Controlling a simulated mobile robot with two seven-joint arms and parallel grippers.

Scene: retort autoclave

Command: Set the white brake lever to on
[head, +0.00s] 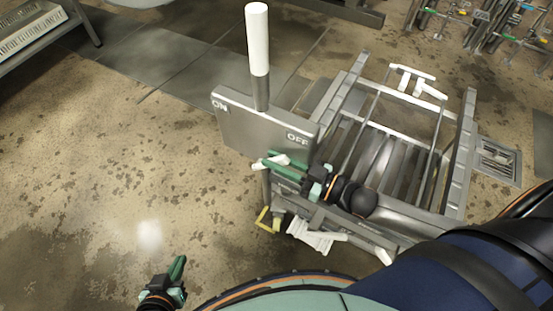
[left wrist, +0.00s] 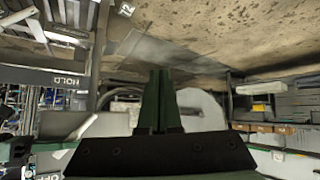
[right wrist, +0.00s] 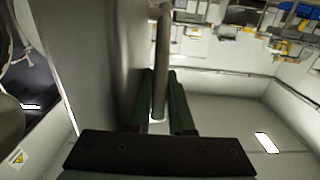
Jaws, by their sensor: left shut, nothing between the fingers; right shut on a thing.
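The white brake lever (head: 258,45) stands nearly upright on a grey shaft above a grey plate (head: 250,128). The plate is marked ON at its left end and OFF at its right; the shaft meets it between the two. My right gripper (head: 283,167) is below the OFF end, away from the white lever grip. It is shut on a slim pale rod (right wrist: 160,60), which runs between its fingers in the right wrist view. My left gripper (head: 178,270) is shut and empty over the floor at lower left; its fingers also show in the left wrist view (left wrist: 160,100).
A metal cart frame with rollers (head: 375,160) stands right of the plate. A yellow piece (head: 266,219) and a white piece (head: 312,235) sit below the plate. A rack (head: 30,35) is at upper left. The floor left of the plate is clear.

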